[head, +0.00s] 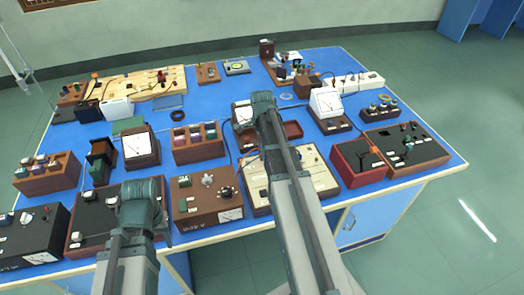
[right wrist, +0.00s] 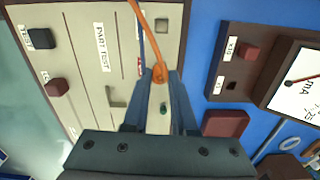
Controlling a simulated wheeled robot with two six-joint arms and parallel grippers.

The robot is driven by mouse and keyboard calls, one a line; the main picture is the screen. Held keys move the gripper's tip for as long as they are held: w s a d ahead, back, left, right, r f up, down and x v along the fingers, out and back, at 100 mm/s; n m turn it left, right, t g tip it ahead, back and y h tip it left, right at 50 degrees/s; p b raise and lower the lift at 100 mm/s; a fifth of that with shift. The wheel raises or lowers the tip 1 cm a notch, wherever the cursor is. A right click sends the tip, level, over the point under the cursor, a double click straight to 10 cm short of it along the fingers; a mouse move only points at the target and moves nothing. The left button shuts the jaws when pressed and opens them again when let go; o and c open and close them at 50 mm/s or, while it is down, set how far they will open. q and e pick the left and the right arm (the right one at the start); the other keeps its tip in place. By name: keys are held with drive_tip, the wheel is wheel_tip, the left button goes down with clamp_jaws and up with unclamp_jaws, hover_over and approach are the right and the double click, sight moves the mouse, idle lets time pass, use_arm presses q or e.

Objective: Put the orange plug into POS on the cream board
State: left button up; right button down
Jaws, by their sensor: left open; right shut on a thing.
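The orange plug (right wrist: 159,73) is between the fingertips of my right gripper (right wrist: 160,82) in the right wrist view, with its orange lead running up. The gripper is shut on it, over the cream board (right wrist: 88,80), which carries a "PART TEST" label, a black terminal (right wrist: 41,38) and a dark red terminal (right wrist: 57,87). I cannot read a POS label, and cannot tell whether the plug touches the board. In the head view the cream board (head: 322,178) is partly hidden by my right arm. My left gripper (head: 140,205) is open at the front left, its fingers mostly hidden.
The blue bench (head: 215,100) is crowded with meters and boxes. A brown box with knobs (head: 205,195) stands left of the cream board, and a red-sided box (head: 360,165) stands right of it. A meter unit (right wrist: 295,80) sits close by in the right wrist view.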

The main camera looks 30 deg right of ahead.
drive_tip(key=shift+f, duration=0.4)
drive_tip(key=c, duration=0.6)
unclamp_jaws()
drive_tip(key=shift+c, duration=0.2)
drive_tip(key=shift+r, duration=0.15)
wheel_tip(320, 180, up, 14)
drive_tip(key=p, duration=1.3)
drive_tip(key=shift+f, duration=0.2)
